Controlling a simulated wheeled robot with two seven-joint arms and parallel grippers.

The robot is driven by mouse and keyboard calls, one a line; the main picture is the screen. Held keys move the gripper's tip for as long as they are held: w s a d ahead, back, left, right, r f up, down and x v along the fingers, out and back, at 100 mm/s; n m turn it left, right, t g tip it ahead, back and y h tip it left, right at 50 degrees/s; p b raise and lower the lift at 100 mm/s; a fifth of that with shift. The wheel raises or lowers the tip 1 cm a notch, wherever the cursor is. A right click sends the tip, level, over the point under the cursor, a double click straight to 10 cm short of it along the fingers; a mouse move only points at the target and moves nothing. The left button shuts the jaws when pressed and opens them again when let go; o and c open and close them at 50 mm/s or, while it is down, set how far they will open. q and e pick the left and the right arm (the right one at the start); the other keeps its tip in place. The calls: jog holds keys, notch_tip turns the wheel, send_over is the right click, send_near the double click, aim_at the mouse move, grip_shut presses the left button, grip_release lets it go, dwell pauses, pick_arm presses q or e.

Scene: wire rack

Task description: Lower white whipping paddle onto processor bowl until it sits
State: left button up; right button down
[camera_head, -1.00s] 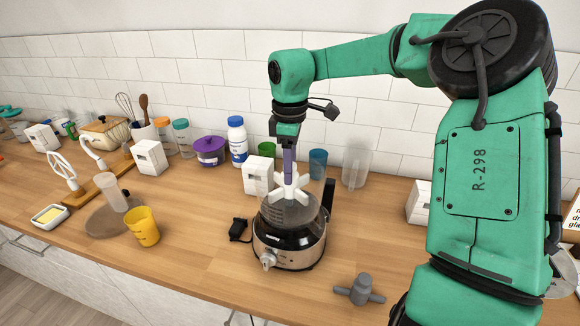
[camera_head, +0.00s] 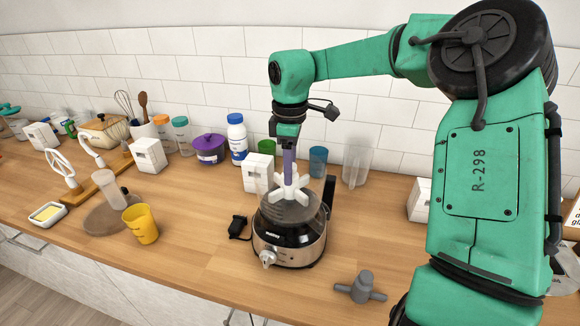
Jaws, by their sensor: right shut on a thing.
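The white whipping paddle (camera_head: 292,190) is upright at the mouth of the clear processor bowl (camera_head: 281,212), with its arms spread around a central hub. The bowl stands on the black and steel processor base (camera_head: 289,247). My right gripper (camera_head: 289,165) points straight down over the bowl and is shut on the paddle's top; a purple piece shows at the fingers. Whether the paddle touches anything inside the bowl is hard to tell. My left gripper is not in view.
A white box (camera_head: 257,172) stands just behind the bowl. A black plug (camera_head: 239,227) lies left of the base, and a yellow cup (camera_head: 141,223) further left. A grey T-shaped part (camera_head: 360,288) lies at front right. The counter between cup and processor is mostly clear.

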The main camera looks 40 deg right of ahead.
dwell(0.3)
jog(key=shift+f+b, duration=0.6)
jog(key=shift+b, duration=0.05)
jog(key=shift+f, duration=0.1)
jog(key=shift+f+b, duration=0.25)
jog(key=shift+b, duration=0.1)
dwell(0.4)
grip_release()
jog(key=shift+r, duration=0.1)
dwell(0.6)
